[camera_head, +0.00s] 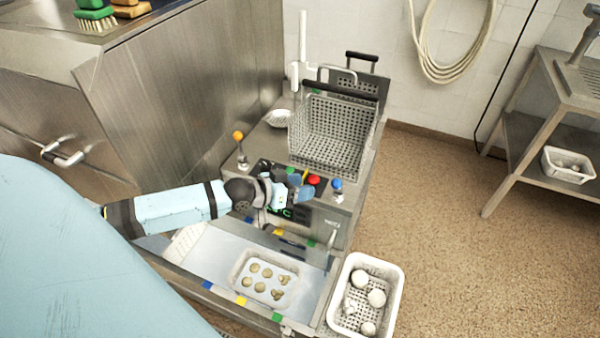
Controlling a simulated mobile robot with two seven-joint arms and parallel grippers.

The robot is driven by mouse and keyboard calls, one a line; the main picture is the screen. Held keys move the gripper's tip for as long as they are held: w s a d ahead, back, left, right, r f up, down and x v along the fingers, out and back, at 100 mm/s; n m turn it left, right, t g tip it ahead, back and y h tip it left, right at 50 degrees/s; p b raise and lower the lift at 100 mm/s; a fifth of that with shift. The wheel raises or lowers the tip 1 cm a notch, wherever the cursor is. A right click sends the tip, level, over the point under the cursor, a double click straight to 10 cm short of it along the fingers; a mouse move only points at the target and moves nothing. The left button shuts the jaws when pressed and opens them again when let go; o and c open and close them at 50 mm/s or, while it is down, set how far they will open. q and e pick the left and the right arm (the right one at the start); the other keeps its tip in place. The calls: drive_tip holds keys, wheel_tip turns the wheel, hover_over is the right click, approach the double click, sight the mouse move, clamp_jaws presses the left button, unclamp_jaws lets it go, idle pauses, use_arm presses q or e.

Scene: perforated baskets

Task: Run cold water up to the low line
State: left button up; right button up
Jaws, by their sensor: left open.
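A basin (213,268) with a pale blue-grey inside lies in front of a steel control panel; I cannot tell if it holds water. Blue, yellow and green marks (240,300) line its edges; none is readable as a low line. A blue-knobbed lever (336,184) stands at the panel's right, an orange-knobbed lever (238,136) at its left, and a red button (314,180) between them. My left gripper (301,188) is open over the panel, left of the blue knob and apart from it. It partly hides the panel and its green display. My right gripper is not in view.
A perforated tray (235,279) with several round pieces lies in the basin. A white basket (394,299) with white balls stands at its right. A wire basket (338,138) stands behind the panel. A steel cabinet (185,85) is at the left.

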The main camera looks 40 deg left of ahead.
use_arm(q)
drive_tip(key=shift+f, duration=0.2)
drive_tip(key=c, duration=0.4)
drive_tip(key=f+n+t+b, duration=0.1)
drive_tip(key=f+b, duration=0.1)
drive_tip(key=f+n+t+b, duration=0.1)
drive_tip(key=f+n+b, duration=0.1)
drive_tip(key=b, duration=0.1)
drive_tip(key=f+n+t+b, duration=0.1)
drive_tip(key=f+t+b, duration=0.1)
drive_tip(key=b, duration=0.1)
drive_tip(key=shift+w+d+f+h, duration=0.1)
drive_tip(key=shift+w+d+h, duration=0.1)
drive_tip(key=shift+d+h, duration=0.1)
clamp_jaws()
drive_tip(key=n+t+h+b, duration=0.1)
drive_tip(key=n+t+b, duration=0.65)
drive_tip(key=b, duration=0.35)
approach(338, 186)
drive_tip(key=w+r, duration=0.3)
drive_tip(key=w, duration=0.2)
drive_tip(key=shift+d+r, duration=0.25)
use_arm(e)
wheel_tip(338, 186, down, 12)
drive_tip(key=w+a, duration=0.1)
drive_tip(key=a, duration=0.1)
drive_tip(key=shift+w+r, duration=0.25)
